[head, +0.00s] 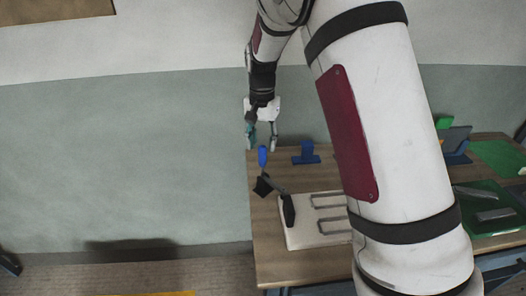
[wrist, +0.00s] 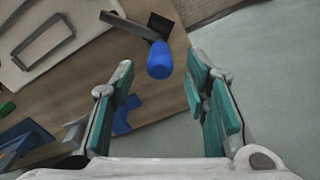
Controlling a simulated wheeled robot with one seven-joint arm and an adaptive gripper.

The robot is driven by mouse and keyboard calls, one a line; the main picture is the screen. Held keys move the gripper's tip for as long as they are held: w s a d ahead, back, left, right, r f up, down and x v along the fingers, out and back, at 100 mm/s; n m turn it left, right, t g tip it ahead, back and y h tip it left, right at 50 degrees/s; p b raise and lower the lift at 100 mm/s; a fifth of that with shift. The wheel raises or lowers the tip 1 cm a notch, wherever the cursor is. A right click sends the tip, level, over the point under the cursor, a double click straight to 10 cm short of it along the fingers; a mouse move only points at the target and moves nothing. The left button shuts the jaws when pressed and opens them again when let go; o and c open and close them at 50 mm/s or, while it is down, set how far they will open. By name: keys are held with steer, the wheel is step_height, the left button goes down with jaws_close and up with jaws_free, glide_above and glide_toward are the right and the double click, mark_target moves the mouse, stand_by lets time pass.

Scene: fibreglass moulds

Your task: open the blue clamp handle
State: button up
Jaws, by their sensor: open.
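The blue clamp handle (head: 262,156) sticks up at the end of a dark metal lever near the left side of the table. In the wrist view the blue handle (wrist: 159,61) lies ahead of the fingertips, roughly between their lines. The clamp's dark lever (head: 277,187) runs down to a black part (head: 288,210) on a white board (head: 300,237). My gripper (head: 261,146) is open and empty, pointing down just above the handle. Its teal finger pads show in the wrist view (wrist: 165,85), apart from the handle.
A blue bracket (head: 306,154) stands on the table to the right of the handle. The wooden table (head: 275,265) also holds metal frames on the board, a green mat (head: 497,155) and a blue stand at the right. The wall is behind; the floor at left is free.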

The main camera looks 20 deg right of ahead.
mark_target(262, 147)
steer(key=shift+f+p, duration=0.3)
steer(key=shift+f, duration=1.9)
jaws_close()
